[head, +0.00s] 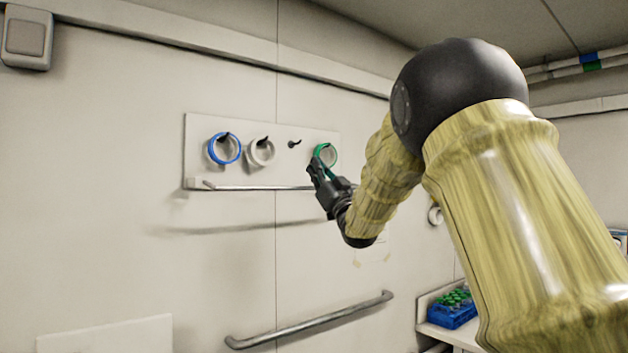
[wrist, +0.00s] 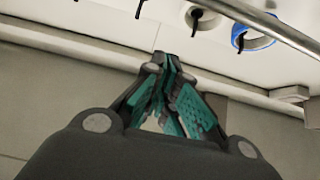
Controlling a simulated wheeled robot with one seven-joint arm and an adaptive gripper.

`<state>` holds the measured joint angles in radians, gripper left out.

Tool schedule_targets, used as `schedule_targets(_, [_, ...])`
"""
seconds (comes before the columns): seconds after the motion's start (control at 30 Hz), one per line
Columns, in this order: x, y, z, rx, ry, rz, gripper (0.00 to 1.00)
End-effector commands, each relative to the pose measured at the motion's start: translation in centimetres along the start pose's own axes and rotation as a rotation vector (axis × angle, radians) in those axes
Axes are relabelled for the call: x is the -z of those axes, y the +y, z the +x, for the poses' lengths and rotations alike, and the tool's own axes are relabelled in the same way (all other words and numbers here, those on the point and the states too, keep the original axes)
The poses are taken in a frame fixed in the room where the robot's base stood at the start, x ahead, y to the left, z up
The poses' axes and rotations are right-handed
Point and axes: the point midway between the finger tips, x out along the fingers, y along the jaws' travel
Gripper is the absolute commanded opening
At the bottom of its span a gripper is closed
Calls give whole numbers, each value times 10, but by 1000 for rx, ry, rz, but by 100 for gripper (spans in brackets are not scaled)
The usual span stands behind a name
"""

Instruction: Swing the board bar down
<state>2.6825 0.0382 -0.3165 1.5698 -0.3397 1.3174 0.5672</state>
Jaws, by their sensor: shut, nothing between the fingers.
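The pale board (head: 270,129) is fixed to the wall, with a thin metal bar (head: 255,188) running level along its lower edge in the head view. The bar also shows in the wrist view (wrist: 275,27), crossing the upper right in front of the rolls. My gripper (head: 315,168) is at the board's lower right, by the bar's right end, and partly covers the green roll. In the wrist view my gripper (wrist: 172,62) has its fingers together with nothing between them, the tips near the board's lower edge. I cannot tell whether they touch it. My gripper hides the bar's right end in the head view.
A blue roll (head: 224,148), a white roll (head: 261,152) and a green roll (head: 326,155) hang on pegs; one peg (head: 294,144) is bare. A grab rail (head: 310,325) is on the wall below. A blue rack (head: 452,314) stands on a shelf at lower right.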

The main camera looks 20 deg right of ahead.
Motion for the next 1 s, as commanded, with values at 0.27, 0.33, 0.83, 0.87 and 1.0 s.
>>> schedule_targets(0.27, [-7, -2, -55, -1, -4, 5, 0])
schedule_targets(0.33, [-7, -2, -66, -1, -5, 5, 0])
schedule_targets(0.83, [-4, -1, -97, -1, -6, 2, 0])
schedule_targets(0.87, [-6, -1, -98, -2, -9, 3, 0])
schedule_targets(1.0, [-36, 0, -111, -25, -55, 11, 0])
